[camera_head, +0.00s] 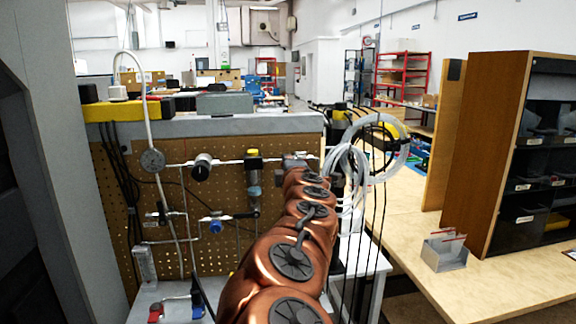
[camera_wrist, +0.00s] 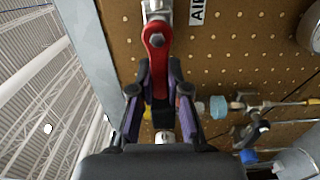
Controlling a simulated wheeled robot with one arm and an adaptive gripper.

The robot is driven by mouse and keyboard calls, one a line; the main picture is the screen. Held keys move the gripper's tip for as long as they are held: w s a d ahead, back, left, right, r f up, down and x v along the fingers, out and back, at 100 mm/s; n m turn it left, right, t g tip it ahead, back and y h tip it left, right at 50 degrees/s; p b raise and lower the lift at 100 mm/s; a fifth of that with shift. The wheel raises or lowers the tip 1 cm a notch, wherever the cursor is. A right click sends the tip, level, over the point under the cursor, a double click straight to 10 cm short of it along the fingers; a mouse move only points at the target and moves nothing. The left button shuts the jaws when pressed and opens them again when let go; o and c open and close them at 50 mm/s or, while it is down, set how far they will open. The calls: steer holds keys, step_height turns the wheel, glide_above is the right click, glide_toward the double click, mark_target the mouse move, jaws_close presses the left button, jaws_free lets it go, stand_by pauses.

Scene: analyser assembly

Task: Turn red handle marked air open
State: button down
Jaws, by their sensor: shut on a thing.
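The red handle (camera_wrist: 155,48) shows in the wrist view on a metal valve fitting at the top of the pegboard (camera_wrist: 236,50). A label reading "AIR" (camera_wrist: 197,12) is beside it. My gripper (camera_wrist: 160,92) has its two fingers on either side of the handle's lower part and is shut on it. The handle lies lengthwise between the fingers, and its lower end is hidden by them. In the head view my copper-coloured arm reaches to the upper right of the pegboard (camera_head: 120,190). The red handle is hidden behind the arm there.
A blue-capped fitting (camera_head: 215,226), a gauge (camera_head: 152,160) and a black knob (camera_head: 202,167) sit on the panel's pipework. Coiled clear tubing (camera_head: 350,165) and black cables hang right of my arm. A wooden bench (camera_head: 500,285) with a shelf cabinet (camera_head: 490,150) stands at the right.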

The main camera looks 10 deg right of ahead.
steer(key=shift+f, duration=0.15)
stand_by(0.3)
steer(key=c, duration=1.1)
jaws_free()
steer(key=s, duration=1.2)
